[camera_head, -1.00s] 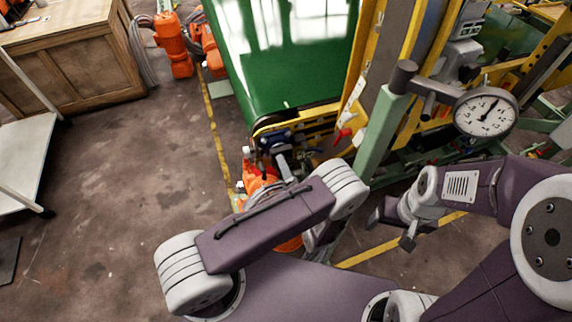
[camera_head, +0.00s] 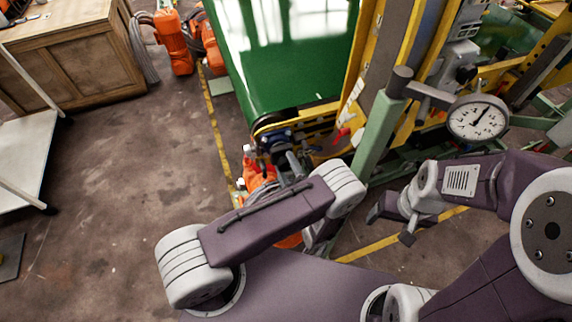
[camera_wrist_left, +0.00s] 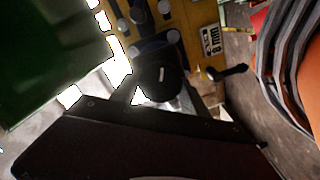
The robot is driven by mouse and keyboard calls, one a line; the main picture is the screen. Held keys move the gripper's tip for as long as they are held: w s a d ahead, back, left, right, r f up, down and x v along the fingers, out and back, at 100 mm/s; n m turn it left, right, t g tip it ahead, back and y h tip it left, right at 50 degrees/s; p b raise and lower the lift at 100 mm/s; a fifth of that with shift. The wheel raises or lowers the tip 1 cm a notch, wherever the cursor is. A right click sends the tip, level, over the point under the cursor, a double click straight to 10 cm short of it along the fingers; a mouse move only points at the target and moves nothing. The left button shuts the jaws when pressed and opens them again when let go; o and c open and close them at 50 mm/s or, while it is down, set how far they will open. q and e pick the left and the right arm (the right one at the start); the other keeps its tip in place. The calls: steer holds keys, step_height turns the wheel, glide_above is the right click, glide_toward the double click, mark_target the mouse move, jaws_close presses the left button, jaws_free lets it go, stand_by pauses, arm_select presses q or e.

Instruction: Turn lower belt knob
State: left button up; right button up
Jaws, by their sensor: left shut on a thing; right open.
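The lower belt knob looks like a dark round knob with a small light mark (camera_wrist_left: 160,82), seen in the left wrist view in front of a yellow plate (camera_wrist_left: 195,30). My left gripper (camera_wrist_left: 158,98) has its fingers on either side of the knob and is shut on it. My right gripper (camera_head: 390,225) is open and empty, to the right of the green post (camera_head: 378,138).
A dial gauge (camera_head: 478,118) stands at the right above my right arm. An orange motor (camera_head: 257,174) is close beside my left gripper. A wooden cabinet (camera_head: 70,55) and a pale cart (camera_head: 25,160) stand at the left. The floor (camera_head: 120,190) between is clear.

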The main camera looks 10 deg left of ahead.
arm_select(q)
steer(key=m, duration=0.4)
steer(key=shift+m, duration=2.6)
steer(key=o, duration=1.4)
steer(key=shift+c, duration=0.2)
